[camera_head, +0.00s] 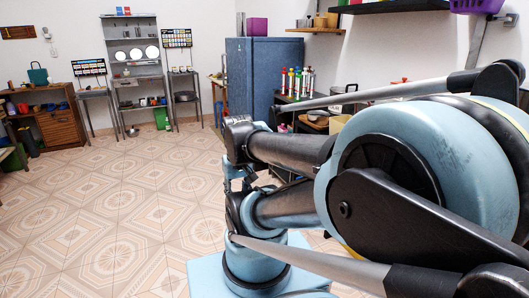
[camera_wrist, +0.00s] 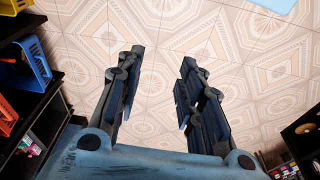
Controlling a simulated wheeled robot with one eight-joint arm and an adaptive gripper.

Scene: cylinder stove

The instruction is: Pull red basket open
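A red-orange basket (camera_wrist: 6,120) shows only in part at the left edge of the wrist view, in a dark shelf unit. Most of it is cut off by the frame. My gripper (camera_wrist: 160,62) is open and empty, with its two fingers wide apart over the tiled floor. It is to the right of the basket in the wrist view and does not touch it. In the head view my arm fills the right side, and I cannot make out the fingers or the red basket there.
Another dark unit (camera_wrist: 300,140) stands at the wrist view's lower right. The tiled floor (camera_head: 110,200) is clear at the head view's left. A blue cabinet (camera_head: 262,75) stands behind my arm.

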